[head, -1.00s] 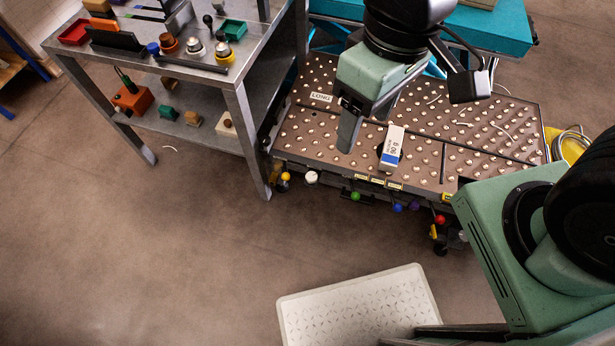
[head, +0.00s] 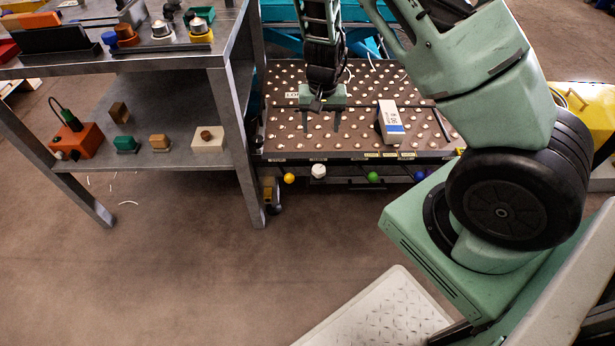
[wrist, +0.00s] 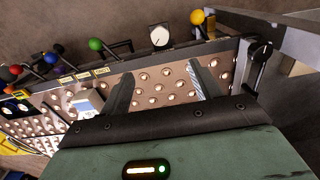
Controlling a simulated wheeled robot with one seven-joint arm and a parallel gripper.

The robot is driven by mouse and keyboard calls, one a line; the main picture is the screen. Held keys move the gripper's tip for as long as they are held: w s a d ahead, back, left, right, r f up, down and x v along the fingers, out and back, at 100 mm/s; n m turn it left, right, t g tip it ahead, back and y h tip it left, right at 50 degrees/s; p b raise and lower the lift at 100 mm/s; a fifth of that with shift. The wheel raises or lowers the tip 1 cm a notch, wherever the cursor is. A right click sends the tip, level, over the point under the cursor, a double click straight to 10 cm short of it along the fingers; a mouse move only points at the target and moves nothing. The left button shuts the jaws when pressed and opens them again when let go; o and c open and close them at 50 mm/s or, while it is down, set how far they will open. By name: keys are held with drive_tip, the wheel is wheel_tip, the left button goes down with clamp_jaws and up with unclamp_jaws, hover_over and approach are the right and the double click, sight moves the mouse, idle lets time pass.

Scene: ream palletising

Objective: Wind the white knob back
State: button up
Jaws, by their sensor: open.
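The white knob (head: 318,171) is on the front edge of the ball-topped table, between a yellow knob (head: 289,178) and a green knob (head: 373,177). In the wrist view the white knob (wrist: 159,35) shows a round face with a small dark mark, beyond my fingertips. My gripper (head: 321,122) is open and empty above the table top, behind the white knob and apart from it. In the wrist view its two fingers (wrist: 160,82) stand apart with bare table between them.
A white ream (head: 389,118) with a blue band lies on the ball-topped table (head: 285,140), right of my gripper. Blue (head: 421,176) and other knobs line the front edge. A metal shelf unit (head: 219,110) stands close on the left.

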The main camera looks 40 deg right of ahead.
sight(319, 169)
wheel_tip(319, 169, down, 17)
drive_tip(key=b, duration=0.6)
drive_tip(key=c, duration=1)
